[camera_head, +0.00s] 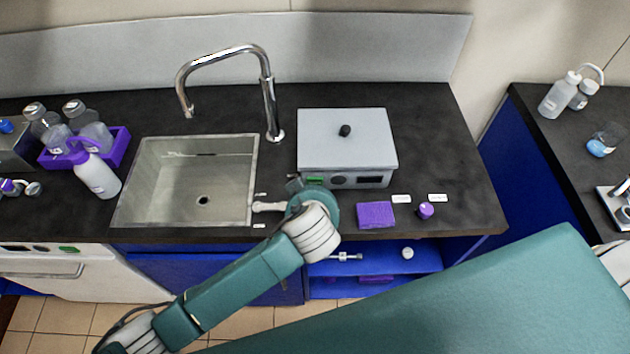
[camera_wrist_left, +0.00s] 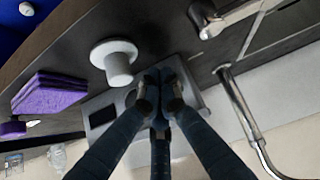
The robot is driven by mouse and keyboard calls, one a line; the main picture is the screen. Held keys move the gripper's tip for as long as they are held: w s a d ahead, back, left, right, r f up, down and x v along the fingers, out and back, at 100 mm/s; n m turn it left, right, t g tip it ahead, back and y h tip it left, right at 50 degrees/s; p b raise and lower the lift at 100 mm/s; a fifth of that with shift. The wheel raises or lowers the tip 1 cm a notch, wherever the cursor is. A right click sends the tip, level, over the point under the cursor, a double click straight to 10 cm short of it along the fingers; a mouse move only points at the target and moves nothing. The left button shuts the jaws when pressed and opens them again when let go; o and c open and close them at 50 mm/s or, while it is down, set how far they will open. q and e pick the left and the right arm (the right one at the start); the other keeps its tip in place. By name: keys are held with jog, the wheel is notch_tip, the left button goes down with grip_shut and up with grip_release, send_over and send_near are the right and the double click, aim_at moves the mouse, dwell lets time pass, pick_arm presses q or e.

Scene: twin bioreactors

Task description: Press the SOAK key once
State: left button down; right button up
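A grey box-shaped unit (camera_head: 346,138) with a black lid knob stands on the dark counter right of the sink. Its front panel has a green patch (camera_head: 315,181), a dark round part (camera_head: 338,181) and a dark display (camera_head: 370,180); no SOAK lettering is readable. My left gripper (camera_head: 294,185) is just in front of the panel's left end, mostly hidden by its wrist. In the left wrist view its fingers (camera_wrist_left: 160,88) are drawn together, with nothing visibly held, in front of the unit's panel, where the display (camera_wrist_left: 102,117) shows. Contact cannot be told. My right gripper is out of view.
A white flanged knob (camera_wrist_left: 118,62) stands near the fingers. A purple sponge (camera_head: 376,215) and small purple piece (camera_head: 425,211) lie to the right. The sink (camera_head: 130,197), faucet (camera_head: 269,100) and purple bottle rack (camera_head: 122,148) are left. My right arm crosses the lower right.

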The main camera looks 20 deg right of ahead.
pick_arm(q)
jog(key=shift+w, duration=0.15)
jog(key=shift+w+d, duration=0.15)
jog(key=shift+w, duration=0.1)
jog(key=shift+w+d, duration=0.1)
jog(key=shift+w, duration=0.3)
dwell(0.7)
jog(key=shift+r, duration=0.1)
jog(key=shift+s+p, duration=0.4)
jog(key=shift+p, duration=0.1)
jog(key=shift+s+a, duration=0.25)
jog(key=shift+s, duration=0.15)
